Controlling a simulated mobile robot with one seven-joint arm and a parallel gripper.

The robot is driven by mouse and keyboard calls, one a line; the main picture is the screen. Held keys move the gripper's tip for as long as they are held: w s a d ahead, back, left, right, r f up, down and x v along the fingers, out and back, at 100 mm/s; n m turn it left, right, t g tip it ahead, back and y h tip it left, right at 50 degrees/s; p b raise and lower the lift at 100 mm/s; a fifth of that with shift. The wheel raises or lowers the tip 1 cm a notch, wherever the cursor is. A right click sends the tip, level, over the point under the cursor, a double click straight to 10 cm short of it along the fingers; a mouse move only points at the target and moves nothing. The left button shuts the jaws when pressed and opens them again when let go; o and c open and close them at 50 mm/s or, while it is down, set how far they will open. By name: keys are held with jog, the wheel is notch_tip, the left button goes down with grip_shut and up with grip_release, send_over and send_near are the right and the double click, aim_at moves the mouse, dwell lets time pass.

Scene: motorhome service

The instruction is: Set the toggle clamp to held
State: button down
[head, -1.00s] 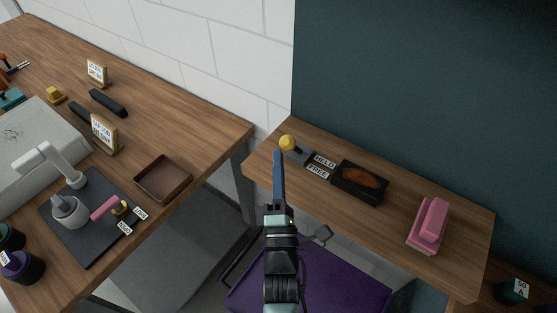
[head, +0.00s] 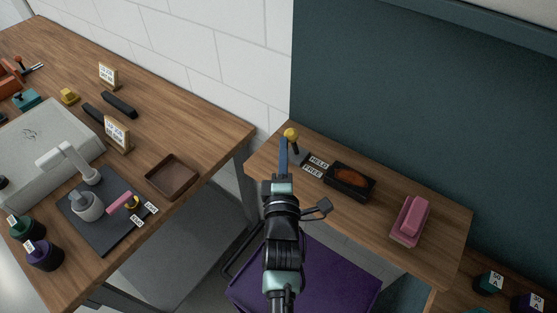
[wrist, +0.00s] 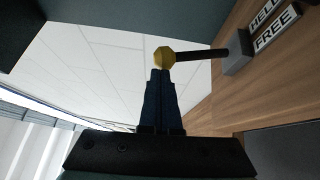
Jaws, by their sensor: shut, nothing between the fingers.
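The toggle clamp is on the small wooden shelf, with a yellow knob (head: 291,134) on a dark lever and a dark base (head: 300,158). The HELD label (head: 319,162) and the FREE label (head: 312,172) lie beside the base. My gripper (head: 283,142) is shut and empty, its blue fingertips just beside the knob. In the wrist view the yellow knob (wrist: 164,57) sits right at the fingertips (wrist: 160,73), and its lever runs right to the base (wrist: 237,55). I cannot tell whether they touch, or which label the lever is set to.
A black box with an orange-brown item (head: 350,181) and a pink object (head: 410,220) stand right of the clamp on the shelf. The white tiled wall (head: 180,50) and dark panel (head: 400,90) are behind. A brown tray (head: 172,176) is on the left table.

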jog(key=shift+w+d+r+m+g+p, duration=0.4)
jog(key=shift+w+r+g+p, duration=0.2)
jog(key=shift+p, duration=0.4)
jog(key=w+d+r+m+g+y, duration=0.1)
jog(key=w+d+m+g, duration=0.2)
jog(key=w+d+g, duration=0.2)
jog(key=shift+w+d+g+y, duration=0.2)
jog(key=shift+w+g+y, duration=0.2)
jog(key=shift+w+g, duration=0.65)
jog(key=shift+w+m+t, duration=0.25)
jog(key=shift+m, duration=0.05)
